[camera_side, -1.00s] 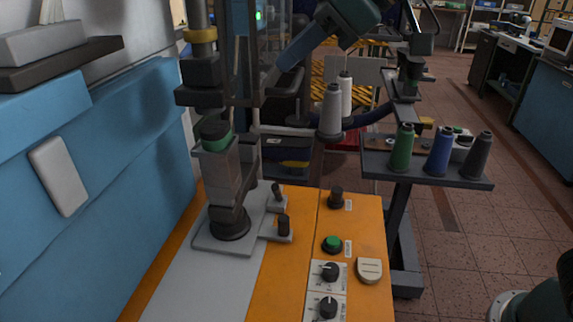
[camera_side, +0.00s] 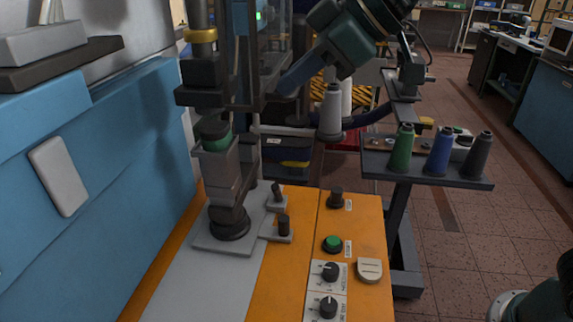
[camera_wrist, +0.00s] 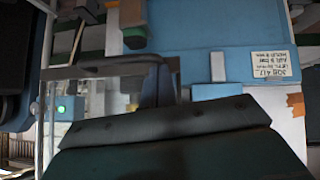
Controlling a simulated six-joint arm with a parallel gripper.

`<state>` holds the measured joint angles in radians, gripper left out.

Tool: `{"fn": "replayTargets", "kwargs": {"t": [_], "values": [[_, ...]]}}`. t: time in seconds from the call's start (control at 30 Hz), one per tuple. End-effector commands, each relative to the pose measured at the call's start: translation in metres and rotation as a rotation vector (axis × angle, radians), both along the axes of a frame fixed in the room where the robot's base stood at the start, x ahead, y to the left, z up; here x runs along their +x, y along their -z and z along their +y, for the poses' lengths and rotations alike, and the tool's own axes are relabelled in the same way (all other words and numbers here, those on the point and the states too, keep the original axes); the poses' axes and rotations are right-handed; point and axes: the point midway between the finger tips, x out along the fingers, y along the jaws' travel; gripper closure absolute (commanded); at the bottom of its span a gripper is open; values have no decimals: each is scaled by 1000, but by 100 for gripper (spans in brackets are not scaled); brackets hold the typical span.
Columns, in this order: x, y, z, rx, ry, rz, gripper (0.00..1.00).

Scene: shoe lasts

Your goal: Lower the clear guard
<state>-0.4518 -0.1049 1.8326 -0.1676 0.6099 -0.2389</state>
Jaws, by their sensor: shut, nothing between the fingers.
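The clear guard (camera_side: 273,45) is a see-through panel in a dark frame at the upper middle of the side view, in front of the machine's column. It is raised above the orange and grey machine bed. My gripper (camera_side: 287,88) is shut and empty, with its blue fingers pointing down and left near the guard's lower front edge. In the wrist view the blue fingertips (camera_wrist: 157,82) are beside a dark bar (camera_wrist: 95,71) that looks like part of the guard's frame. I cannot tell whether they touch. A shoe last is not clearly visible.
Below stand the machine's grey column (camera_side: 222,175), a green button (camera_side: 332,243) and black knobs (camera_side: 330,271). A stand on the right carries thread cones (camera_side: 402,148); a grey cone (camera_side: 331,112) stands close to my gripper. A blue cabinet (camera_side: 90,190) fills the left.

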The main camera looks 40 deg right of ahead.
Motion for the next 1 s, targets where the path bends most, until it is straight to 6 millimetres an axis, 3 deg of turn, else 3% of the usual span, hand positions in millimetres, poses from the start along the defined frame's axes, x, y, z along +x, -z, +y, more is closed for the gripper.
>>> {"fn": "replayTargets", "kwargs": {"t": [0.27,0.7,1.0], "values": [[-1,45,0,-5,-1,10,100],[-1,146,0,-6,0,12,100],[-1,185,0,-4,0,7,100]]}}
